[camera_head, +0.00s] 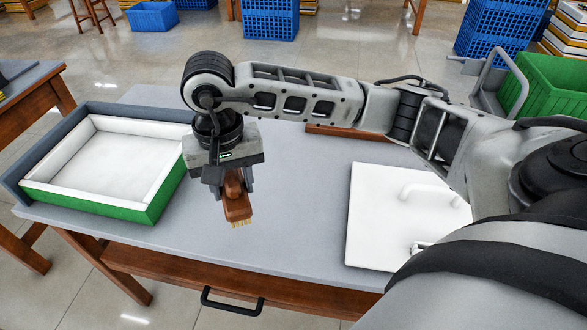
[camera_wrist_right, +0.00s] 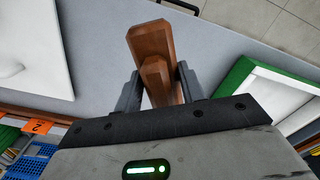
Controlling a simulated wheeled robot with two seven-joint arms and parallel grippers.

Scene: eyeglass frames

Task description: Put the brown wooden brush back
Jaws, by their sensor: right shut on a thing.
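The brown wooden brush (camera_head: 235,199) has a block-shaped body with pale bristles pointing down. My right gripper (camera_head: 233,180) is shut on it and holds it over the grey table (camera_head: 290,215), near the front edge. The brush also shows between the two fingers in the right wrist view (camera_wrist_right: 152,58), where its bristles are hidden. The bristles appear to be above the table top, but the exact gap is hard to tell. My left gripper is in neither view.
A green tray with a white lining (camera_head: 150,210) stands at the table's left, apparently empty. A white board with handles (camera_head: 375,215) lies at the right. A brown wooden piece (camera_head: 340,131) lies behind my arm. The table between tray and board is clear.

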